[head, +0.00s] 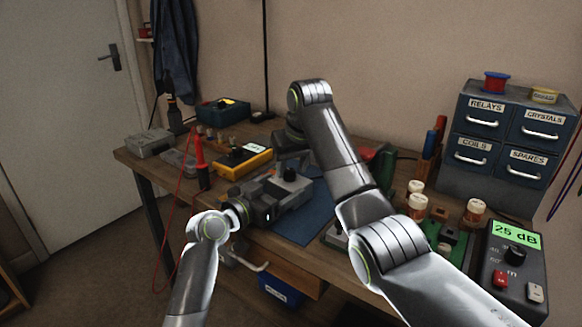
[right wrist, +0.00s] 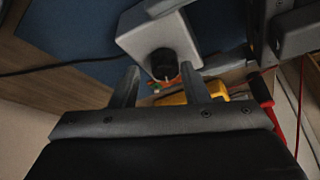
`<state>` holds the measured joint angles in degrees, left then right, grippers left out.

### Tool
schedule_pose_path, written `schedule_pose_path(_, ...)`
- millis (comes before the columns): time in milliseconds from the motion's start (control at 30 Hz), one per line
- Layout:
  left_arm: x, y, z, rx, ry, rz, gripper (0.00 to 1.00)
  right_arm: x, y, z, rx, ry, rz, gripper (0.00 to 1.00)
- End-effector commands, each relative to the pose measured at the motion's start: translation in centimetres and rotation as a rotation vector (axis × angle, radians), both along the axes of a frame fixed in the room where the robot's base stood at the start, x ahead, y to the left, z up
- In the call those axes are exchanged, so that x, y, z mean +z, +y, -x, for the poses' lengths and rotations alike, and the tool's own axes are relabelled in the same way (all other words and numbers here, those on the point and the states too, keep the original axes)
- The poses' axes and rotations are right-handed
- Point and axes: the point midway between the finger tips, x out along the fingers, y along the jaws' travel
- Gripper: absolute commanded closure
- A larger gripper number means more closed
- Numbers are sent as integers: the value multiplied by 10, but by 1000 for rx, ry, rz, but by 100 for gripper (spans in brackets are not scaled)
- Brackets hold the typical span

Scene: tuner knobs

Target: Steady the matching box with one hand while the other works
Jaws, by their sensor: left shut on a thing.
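The matching box (head: 293,187) is a small grey box with a dark knob (head: 290,174) on top, on the blue mat (head: 309,222) at the middle of the bench. My left gripper (head: 274,196) is shut on the box from its left side; its fingers partly hide it. In the right wrist view the box (right wrist: 143,38) and its black knob (right wrist: 164,63) lie just beyond my right gripper (right wrist: 160,78). The right fingers are apart, one on each side of the knob's line, with nothing visibly clamped. Whether they touch the knob I cannot tell.
A yellow meter (head: 243,160) and a red probe (head: 200,160) with a trailing red lead stand left of the box. A drawer cabinet (head: 510,140) stands at the back right. A meter reading 25 dB (head: 515,260) and several white-capped jars are at the right.

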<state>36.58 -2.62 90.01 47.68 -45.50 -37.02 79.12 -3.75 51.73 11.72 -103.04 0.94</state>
Motion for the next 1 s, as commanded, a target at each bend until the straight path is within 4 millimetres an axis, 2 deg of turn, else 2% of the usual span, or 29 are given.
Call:
schedule_pose_path(367,-1,0,0,1,1,0,48,3,2,2,6,3,-2,52)
schedule_pose_path(800,-1,0,-1,1,1,0,48,63,-9,23,4,2,-2,52)
schedule_pose_path(1000,-1,0,-1,1,1,0,48,70,-11,26,5,4,-2,52)
